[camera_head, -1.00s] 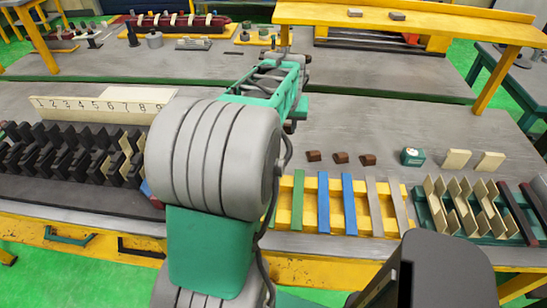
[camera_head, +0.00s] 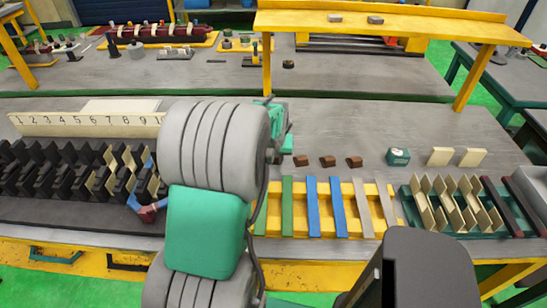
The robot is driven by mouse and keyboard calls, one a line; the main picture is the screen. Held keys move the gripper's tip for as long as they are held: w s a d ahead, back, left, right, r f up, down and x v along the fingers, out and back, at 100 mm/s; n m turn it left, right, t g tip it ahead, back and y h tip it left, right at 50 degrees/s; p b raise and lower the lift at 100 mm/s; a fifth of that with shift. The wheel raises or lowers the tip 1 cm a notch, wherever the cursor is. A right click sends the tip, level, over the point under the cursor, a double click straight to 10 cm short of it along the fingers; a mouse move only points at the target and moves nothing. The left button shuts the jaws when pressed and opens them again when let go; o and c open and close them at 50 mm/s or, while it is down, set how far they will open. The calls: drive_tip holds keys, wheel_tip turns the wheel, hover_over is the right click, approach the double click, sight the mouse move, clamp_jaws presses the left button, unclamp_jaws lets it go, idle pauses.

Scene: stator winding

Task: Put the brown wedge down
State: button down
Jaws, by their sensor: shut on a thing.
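Three small brown wedges stand apart in a row on the grey bench: the left one (camera_head: 301,160), the middle one (camera_head: 327,161) and the right one (camera_head: 354,162). None of them is touched by my arm. My gripper is hidden behind the large grey joint of my arm, so neither its jaws nor anything in them shows. Only a bit of the green far arm shows, just right of that joint and left of the left wedge.
A green box (camera_head: 398,157) and two cream blocks (camera_head: 440,156) stand right of the wedges. In front are a yellow rack of coloured strips (camera_head: 272,222) and a green rack (camera_head: 470,227). A black slotted stator (camera_head: 40,170) and number board (camera_head: 60,124) are left.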

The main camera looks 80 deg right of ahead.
drive_tip(key=c, duration=1.1)
unclamp_jaws()
drive_tip(key=shift+o, duration=0.2)
drive_tip(key=shift+r+p, duration=0.3)
drive_tip(key=b+v, duration=0.1)
drive_tip(key=v, duration=1.1)
drive_tip(key=w+a+n, duration=0.2)
drive_tip(key=w+a, duration=0.4)
drive_tip(key=w, duration=0.1)
drive_tip(key=w+a+n+t+y, duration=0.1)
drive_tip(key=w+a+n, duration=0.1)
drive_tip(key=w+a, duration=0.5)
drive_tip(key=w+a+n+t, duration=0.1)
drive_tip(key=w+a+n, duration=0.2)
drive_tip(key=w+a, duration=0.3)
drive_tip(key=shift+w+a+f+y, duration=0.1)
drive_tip(key=shift+w+a+y, duration=0.05)
drive_tip(key=shift+w, duration=0.55)
drive_tip(key=shift+w+a+y, duration=0.15)
drive_tip(key=shift+w, duration=0.5)
drive_tip(key=w+a+f+n+y, duration=0.1)
drive_tip(key=a+n, duration=0.7)
drive_tip(key=a, duration=1.9)
drive_tip(key=shift+w+a+f+n+y, duration=0.2)
drive_tip(key=shift+f+n+y, duration=0.1)
drive_tip(key=shift+f+y, duration=0.5)
